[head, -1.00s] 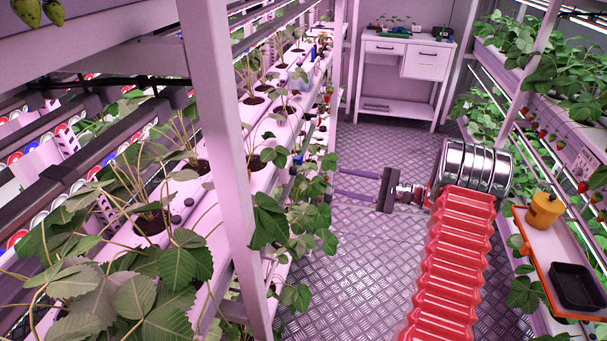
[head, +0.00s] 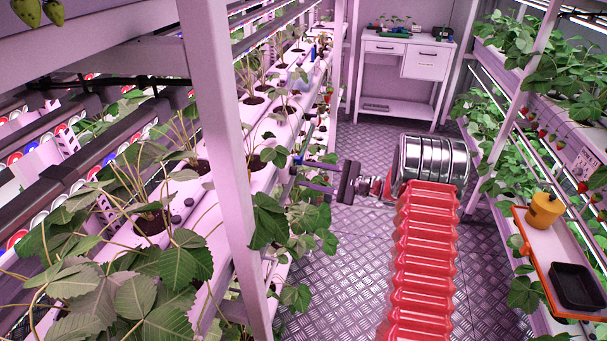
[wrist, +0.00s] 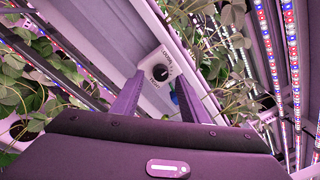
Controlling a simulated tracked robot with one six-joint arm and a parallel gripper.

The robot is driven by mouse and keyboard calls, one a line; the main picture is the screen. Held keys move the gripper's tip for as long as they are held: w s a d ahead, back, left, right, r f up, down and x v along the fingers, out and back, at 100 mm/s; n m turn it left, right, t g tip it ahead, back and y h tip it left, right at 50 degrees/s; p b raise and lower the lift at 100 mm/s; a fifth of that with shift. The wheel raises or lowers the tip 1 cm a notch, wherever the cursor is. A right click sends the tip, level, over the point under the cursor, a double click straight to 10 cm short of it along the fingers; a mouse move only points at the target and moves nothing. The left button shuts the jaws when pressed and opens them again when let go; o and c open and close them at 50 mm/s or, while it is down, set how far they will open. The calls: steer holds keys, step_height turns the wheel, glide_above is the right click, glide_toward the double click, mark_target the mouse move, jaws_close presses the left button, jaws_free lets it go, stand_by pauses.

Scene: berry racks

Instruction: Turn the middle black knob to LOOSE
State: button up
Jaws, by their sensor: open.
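In the wrist view a small black knob (wrist: 160,74) sits on a white plate with lettering around it, too small to read surely. A light pointer mark shows on the knob, but its setting is unclear. My gripper (wrist: 158,80) is open, its two fingers apart and pointing toward the plate. The knob appears between the fingertips; I see no contact. In the head view my gripper (head: 301,172) reaches left to the edge of the left rack, where leaves and the rack hide the knob's front. I cannot tell from these views which knob of the row this is.
Strawberry leaves (head: 305,215) hang close beside my gripper. A white post (head: 222,150) stands in front of the left rack (head: 265,180). The aisle floor (head: 345,250) is clear.

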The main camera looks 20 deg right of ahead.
mark_target(294, 171)
steer(key=shift+x, duration=1.1)
steer(key=shift+c, duration=0.4)
jaws_close()
